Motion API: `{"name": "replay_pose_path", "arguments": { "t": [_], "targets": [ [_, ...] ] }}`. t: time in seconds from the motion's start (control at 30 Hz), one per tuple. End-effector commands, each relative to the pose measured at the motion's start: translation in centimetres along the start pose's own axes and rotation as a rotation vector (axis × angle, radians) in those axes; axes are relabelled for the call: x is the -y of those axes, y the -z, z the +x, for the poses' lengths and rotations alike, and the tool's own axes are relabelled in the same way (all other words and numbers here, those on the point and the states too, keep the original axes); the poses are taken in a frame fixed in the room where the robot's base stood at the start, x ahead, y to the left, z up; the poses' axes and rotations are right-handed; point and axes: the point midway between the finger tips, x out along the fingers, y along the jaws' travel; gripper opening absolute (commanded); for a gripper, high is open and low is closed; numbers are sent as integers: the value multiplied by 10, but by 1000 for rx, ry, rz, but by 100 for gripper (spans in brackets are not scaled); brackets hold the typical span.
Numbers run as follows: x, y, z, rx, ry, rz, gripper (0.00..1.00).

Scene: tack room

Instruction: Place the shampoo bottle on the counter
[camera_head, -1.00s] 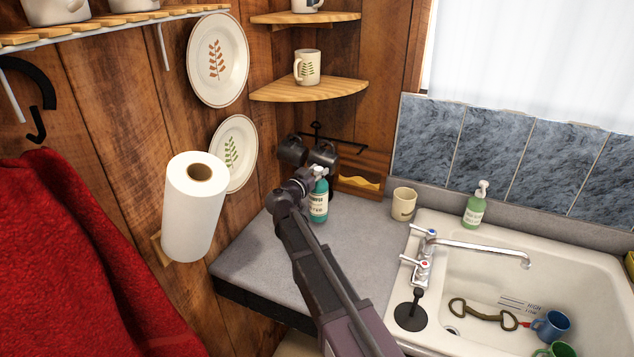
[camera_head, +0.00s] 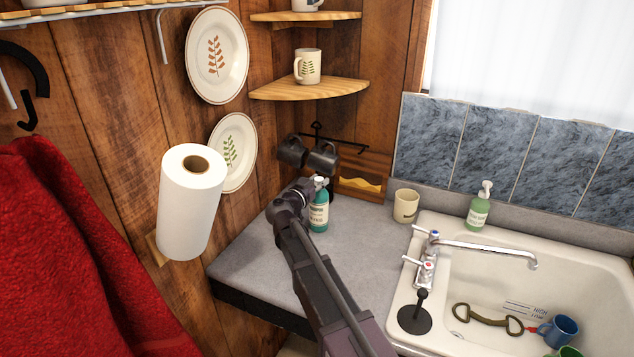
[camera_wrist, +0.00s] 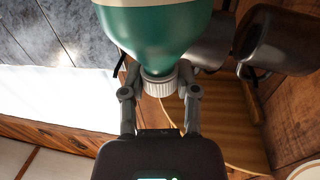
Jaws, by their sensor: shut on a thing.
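The teal shampoo bottle (camera_head: 318,211) with a cream label and pale cap is upright over the back corner of the grey counter (camera_head: 262,262). My gripper (camera_head: 312,185) reaches it from the left at the cap. In the wrist view the bottle (camera_wrist: 157,35) fills the top middle, and my gripper's two fingers (camera_wrist: 160,92) are shut on its ribbed white cap. The bottle's base looks at or very near the counter top; I cannot tell whether it touches. My arm hides part of the counter in front.
Dark mugs (camera_head: 291,152) hang on a rack just behind the bottle. A cream cup (camera_head: 406,206) and green soap bottle (camera_head: 479,207) stand to the right by the sink (camera_head: 610,270). A paper towel roll (camera_head: 188,210) is on the left. The counter's left front is clear.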

Motion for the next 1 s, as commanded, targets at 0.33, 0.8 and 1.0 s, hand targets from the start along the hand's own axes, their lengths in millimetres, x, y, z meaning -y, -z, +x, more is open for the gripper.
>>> {"name": "replay_pose_path", "arguments": {
  "t": [0.33,0.8,1.0],
  "targets": [
    [0,0,0,0,0,0,75],
    [0,2,-10,0,2,0,75],
    [-1,2,-36,0,2,0,75]
  ]
}}
